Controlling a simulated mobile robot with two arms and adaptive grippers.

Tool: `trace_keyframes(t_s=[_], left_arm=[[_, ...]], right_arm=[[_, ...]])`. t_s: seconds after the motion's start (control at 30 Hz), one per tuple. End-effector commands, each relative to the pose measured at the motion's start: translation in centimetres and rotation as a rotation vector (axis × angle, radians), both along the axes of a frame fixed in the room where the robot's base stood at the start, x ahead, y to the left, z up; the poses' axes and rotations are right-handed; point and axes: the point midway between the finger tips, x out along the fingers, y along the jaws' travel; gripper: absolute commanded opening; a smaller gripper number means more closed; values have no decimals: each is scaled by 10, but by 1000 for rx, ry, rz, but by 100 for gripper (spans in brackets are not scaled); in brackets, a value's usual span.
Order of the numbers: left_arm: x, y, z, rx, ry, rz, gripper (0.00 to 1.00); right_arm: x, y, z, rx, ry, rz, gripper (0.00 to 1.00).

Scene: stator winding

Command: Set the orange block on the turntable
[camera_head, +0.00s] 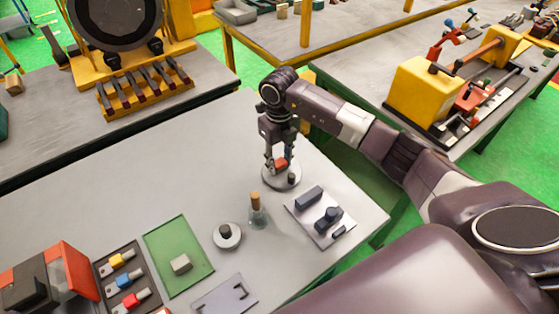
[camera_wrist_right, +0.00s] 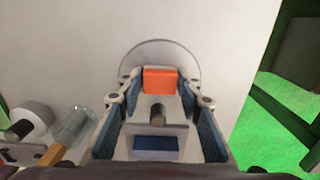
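The turntable (camera_head: 272,184) is a pale round disc on the grey bench, with a short dark knob (camera_head: 291,178) on its near side. The orange block (camera_head: 281,163) is between the fingertips of my right gripper (camera_head: 277,167), over the disc. In the right wrist view the orange block (camera_wrist_right: 160,80) sits between the two fingertips, which meet its sides, with the disc (camera_wrist_right: 160,50) behind it. Whether its underside touches the disc is hard to tell. My left gripper is not in view.
A grey plate with dark blocks (camera_head: 322,231) lies close to the turntable. A glass flask with a cork (camera_head: 256,212) and a round base with a dark post (camera_head: 228,238) stand nearer. A green mat (camera_head: 170,240) lies left. Bare bench is left of the disc.

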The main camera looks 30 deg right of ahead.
Motion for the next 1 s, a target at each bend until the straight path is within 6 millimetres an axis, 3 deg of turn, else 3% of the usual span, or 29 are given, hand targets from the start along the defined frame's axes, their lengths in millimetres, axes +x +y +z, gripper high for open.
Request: trace_keyframes(t_s=[0.1, 0.5, 1.0], left_arm=[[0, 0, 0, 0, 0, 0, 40], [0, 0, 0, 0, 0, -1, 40], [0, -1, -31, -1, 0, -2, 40]], right_arm=[[0, 0, 0, 0, 0, -1, 47], [1, 0, 9, -1, -3, 0, 47], [1, 0, 105, 0, -4, 0, 47]])
